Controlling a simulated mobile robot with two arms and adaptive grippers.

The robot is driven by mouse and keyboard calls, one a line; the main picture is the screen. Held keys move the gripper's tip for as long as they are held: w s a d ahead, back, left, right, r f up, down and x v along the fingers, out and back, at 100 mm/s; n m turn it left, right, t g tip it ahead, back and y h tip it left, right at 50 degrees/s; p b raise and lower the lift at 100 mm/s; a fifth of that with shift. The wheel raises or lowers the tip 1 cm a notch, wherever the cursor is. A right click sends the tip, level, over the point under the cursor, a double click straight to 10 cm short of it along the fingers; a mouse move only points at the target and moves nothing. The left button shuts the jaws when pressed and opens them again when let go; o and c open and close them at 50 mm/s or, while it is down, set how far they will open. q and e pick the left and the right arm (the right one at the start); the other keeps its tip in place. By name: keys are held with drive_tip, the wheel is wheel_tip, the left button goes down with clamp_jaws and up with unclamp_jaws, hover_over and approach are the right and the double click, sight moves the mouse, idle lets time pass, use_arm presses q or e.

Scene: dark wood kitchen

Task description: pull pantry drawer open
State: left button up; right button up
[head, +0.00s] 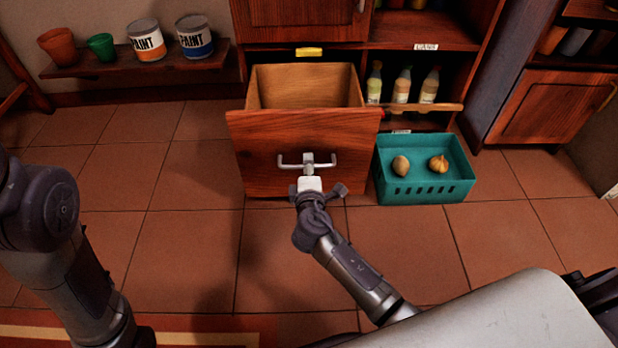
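The pantry drawer (290,140) is a reddish wooden drawer low in the cabinet, and it stands well open. The part of its inside that I can see is light wood and looks empty. Its metal bar handle (289,166) is on the front panel. My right gripper (309,168) is at the middle of this handle and appears shut on it, with the finger ends partly merging with the bar. My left arm comes in at the left edge and points down; its gripper is not visible.
A teal crate (425,196) with two onion-like items stands on the floor right of the drawer. Several bottles (402,86) stand on the shelf behind it. Paint cans (194,37) and pots sit on a low shelf at left. The tiled floor left of the drawer is clear.

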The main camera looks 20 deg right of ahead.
drive_tip(key=v, duration=1.1)
drive_tip(key=shift+s, duration=0.15)
drive_tip(key=shift+a, duration=0.1)
